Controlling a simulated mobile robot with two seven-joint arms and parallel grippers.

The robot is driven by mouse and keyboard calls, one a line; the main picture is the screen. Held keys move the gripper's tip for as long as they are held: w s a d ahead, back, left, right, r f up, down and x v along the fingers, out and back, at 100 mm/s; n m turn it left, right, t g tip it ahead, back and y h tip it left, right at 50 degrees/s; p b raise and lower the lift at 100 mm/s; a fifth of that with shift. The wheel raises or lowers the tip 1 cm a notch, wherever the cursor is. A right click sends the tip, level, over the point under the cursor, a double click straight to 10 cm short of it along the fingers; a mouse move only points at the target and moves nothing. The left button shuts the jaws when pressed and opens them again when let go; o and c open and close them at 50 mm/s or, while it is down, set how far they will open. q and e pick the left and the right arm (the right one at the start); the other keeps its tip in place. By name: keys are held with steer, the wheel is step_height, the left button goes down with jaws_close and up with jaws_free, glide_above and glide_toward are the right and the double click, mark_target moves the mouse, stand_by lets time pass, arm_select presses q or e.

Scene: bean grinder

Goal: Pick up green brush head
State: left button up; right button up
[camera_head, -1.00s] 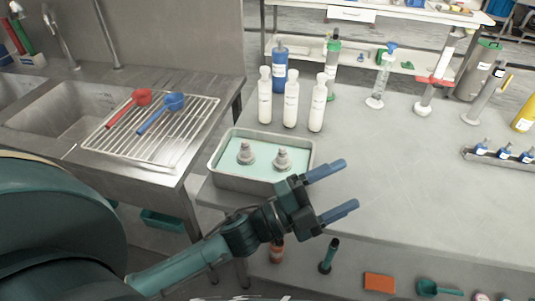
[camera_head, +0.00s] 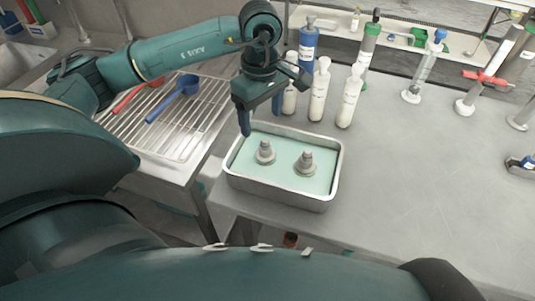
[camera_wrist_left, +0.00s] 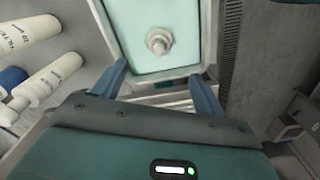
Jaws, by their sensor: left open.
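A metal tray (camera_head: 275,193) with a pale green inside stands on the grey table. Two grey stepped pieces, one left (camera_head: 265,153) and one right (camera_head: 305,163), stand upright in it. I cannot tell whether either is the green brush head; no clearly green brush head shows. My left gripper (camera_head: 262,118) points down over the tray's back left edge, open and empty, apart from both pieces. In the left wrist view, the open fingers (camera_wrist_left: 160,88) frame the tray's near edge, with one grey piece (camera_wrist_left: 158,42) beyond them. My right gripper is not in view.
White bottles (camera_head: 319,92) and a blue bottle (camera_head: 308,45) stand close behind the tray. A wire drying rack (camera_head: 165,130) with red and blue scoops (camera_head: 178,90) lies left.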

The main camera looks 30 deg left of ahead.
mark_target(265, 147)
arm_select(q)
step_height(265, 147, down, 6)
steer(key=shift+s+r+p, duration=0.1)
steer(key=shift+r+p, duration=0.15)
steer(key=shift+p, duration=0.05)
steer(key=shift+w+d+f+p, duration=0.15)
steer(key=shift+f+p, duration=0.25)
steer(key=shift+f, duration=1)
steer(key=shift+w+d+f+p, duration=0.1)
steer(key=shift+d+f+p, duration=0.2)
steer(key=shift+f, duration=1.05)
steer(key=shift+a, duration=0.1)
steer(key=c, duration=1.1)
